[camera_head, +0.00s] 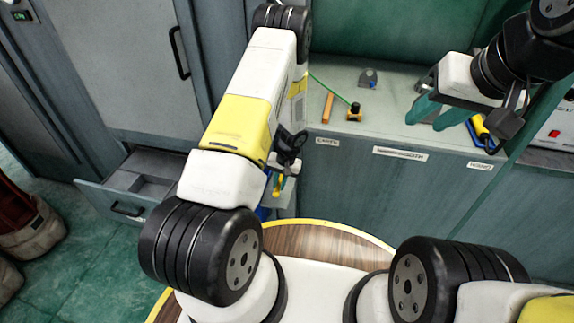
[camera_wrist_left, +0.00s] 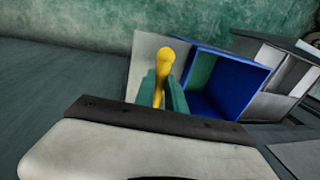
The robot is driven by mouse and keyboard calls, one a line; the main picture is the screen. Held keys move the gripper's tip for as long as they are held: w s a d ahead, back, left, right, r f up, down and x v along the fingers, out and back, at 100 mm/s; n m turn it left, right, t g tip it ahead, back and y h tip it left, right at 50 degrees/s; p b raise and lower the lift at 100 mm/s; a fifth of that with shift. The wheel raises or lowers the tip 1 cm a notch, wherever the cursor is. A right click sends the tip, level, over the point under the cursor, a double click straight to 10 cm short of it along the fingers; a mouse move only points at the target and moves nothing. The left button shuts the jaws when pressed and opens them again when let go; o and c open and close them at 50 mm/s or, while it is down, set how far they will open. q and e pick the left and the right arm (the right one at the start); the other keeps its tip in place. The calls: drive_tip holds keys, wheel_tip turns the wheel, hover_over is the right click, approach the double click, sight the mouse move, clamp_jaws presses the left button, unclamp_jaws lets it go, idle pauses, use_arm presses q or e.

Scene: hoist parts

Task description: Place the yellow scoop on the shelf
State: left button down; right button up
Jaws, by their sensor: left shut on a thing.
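The yellow scoop (camera_wrist_left: 165,64) is held between the teal fingers of my left gripper (camera_wrist_left: 164,92) in the left wrist view. Only its handle shows there; the rest is hidden by the fingers. In the head view my left gripper (camera_head: 279,183) is mostly hidden by my arm, with a bit of yellow showing. A labelled pale shelf surface (camera_head: 345,90) lies to the right of it. My right gripper (camera_head: 438,112) is over the right part of this surface, its teal fingers apart and nothing seen between them.
An open blue box (camera_wrist_left: 265,78) stands beside the left gripper. On the shelf are an orange bar (camera_head: 328,107), a small yellow-black part (camera_head: 354,112) and a grey block (camera_head: 368,78). A yellow and blue item (camera_head: 480,130) lies near the right gripper. An open drawer (camera_head: 150,178) juts out at left.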

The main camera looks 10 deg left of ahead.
sight(280, 183)
use_arm(q)
drive_tip(key=shift+w+a, duration=0.25)
drive_tip(key=shift+w, duration=0.05)
drive_tip(key=shift+w+f, duration=0.1)
drive_tip(key=shift+f, duration=1.7)
drive_tip(key=shift+f, duration=0.1)
drive_tip(key=c, duration=1.4)
unclamp_jaws()
